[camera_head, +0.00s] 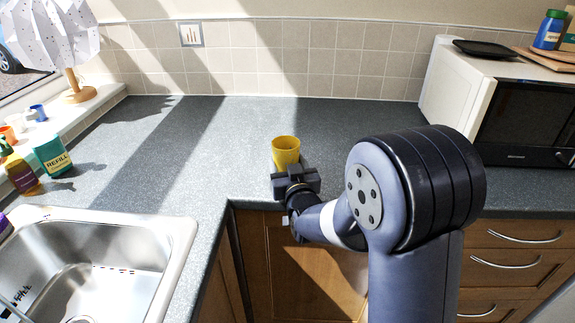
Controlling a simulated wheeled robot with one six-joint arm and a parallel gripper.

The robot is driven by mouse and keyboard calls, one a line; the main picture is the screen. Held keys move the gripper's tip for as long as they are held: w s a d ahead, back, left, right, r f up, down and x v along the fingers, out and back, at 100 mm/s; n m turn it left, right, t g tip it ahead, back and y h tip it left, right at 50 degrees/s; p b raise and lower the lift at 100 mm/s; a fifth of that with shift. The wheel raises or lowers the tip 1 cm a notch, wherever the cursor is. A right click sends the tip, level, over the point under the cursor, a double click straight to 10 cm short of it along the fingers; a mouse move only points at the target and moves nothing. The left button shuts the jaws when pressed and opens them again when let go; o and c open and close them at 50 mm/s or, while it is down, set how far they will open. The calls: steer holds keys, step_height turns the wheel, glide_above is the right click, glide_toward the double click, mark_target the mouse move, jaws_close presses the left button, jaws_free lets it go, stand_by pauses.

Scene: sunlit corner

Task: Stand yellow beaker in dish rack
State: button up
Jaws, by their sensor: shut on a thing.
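The yellow beaker (286,151) is upright over the grey counter near its front edge, in the middle of the camera_head view. My gripper (290,172) is shut on the beaker from the front, and its dark body hides the beaker's lower part. I cannot tell whether the beaker's base touches the counter. No dish rack shows in this view.
A steel sink (95,262) is at the lower left. A green refill bottle (52,156) and other bottles stand behind it. A lamp (75,60) stands on the sill. A microwave (500,95) stands at the right. The counter (225,125) behind the beaker is clear.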

steer(key=o, duration=1)
steer(key=shift+c, duration=0.2)
steer(key=shift+r+p, duration=0.2)
steer(key=shift+p, duration=0.9)
